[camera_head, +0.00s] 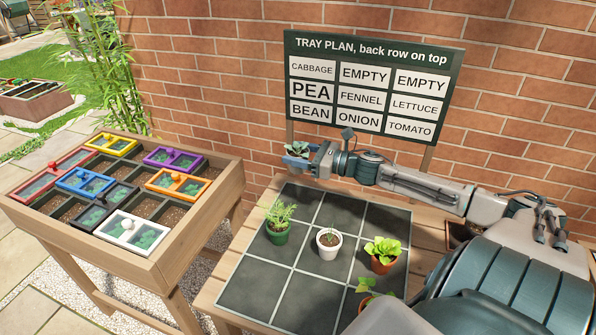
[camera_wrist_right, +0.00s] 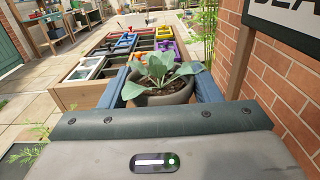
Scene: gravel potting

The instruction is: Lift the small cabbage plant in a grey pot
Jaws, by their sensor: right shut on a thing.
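The small cabbage plant (camera_head: 297,149) with broad grey-green leaves is held up near the back left of the tray in the head view. My right gripper (camera_head: 305,157) is shut on its pot. In the right wrist view the plant (camera_wrist_right: 163,73) stands upright in a grey pot (camera_wrist_right: 165,97) with dark soil. The blue-grey fingers lie on both sides of the pot. In the head view the pot is mostly hidden by the fingers. My left gripper is not in view.
The gridded tray (camera_head: 260,290) holds a green pot (camera_head: 278,236), a white pot (camera_head: 327,250), an orange pot (camera_head: 381,264) and a partly hidden plant (camera_head: 372,287). The sign (camera_head: 372,90) stands behind, before a brick wall. A planter (camera_head: 168,249) with coloured frames stands left.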

